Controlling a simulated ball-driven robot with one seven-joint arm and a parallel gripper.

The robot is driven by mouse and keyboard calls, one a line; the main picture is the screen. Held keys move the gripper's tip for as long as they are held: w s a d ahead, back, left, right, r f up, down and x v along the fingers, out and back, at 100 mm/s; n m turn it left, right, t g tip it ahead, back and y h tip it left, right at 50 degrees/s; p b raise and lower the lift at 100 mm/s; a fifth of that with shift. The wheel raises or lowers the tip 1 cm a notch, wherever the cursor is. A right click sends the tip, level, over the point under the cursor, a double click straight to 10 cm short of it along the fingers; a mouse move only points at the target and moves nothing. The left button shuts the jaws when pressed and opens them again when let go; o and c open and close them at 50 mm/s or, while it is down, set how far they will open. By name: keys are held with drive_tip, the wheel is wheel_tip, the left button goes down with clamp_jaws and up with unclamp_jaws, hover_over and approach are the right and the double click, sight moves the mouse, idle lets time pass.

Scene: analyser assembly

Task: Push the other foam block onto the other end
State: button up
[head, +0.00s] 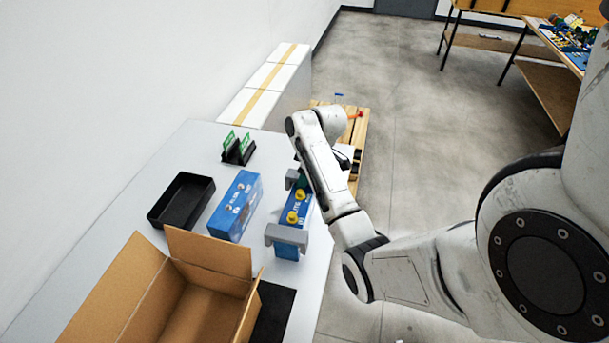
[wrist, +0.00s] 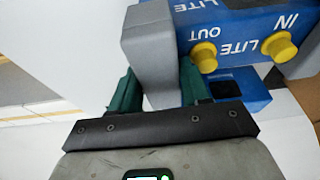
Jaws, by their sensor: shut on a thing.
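The analyser (head: 291,218) is a blue box with yellow caps, lying on the grey-white table. One grey foam block (head: 287,236) sits over its near end. The other foam block (head: 292,177) is at the far end, partly hidden by my arm. In the wrist view this foam block (wrist: 152,45) stands between the green fingers of my gripper (wrist: 160,86), which is shut on it. The block is up against the left end of the analyser (wrist: 232,22); how fully it is seated I cannot tell.
A blue carton (head: 235,205), a black tray (head: 181,200) and a black holder with green cards (head: 238,150) are left of the analyser. A wooden pallet (head: 357,130) is beyond.

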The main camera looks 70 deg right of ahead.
drive_tip(key=shift+f, duration=0.15)
drive_tip(key=o, duration=1.1)
drive_tip(key=shift+a, duration=0.1)
drive_tip(key=shift+f, duration=0.1)
drive_tip(key=shift+r+p, duration=0.95)
drive_tip(key=shift+r, duration=2.7)
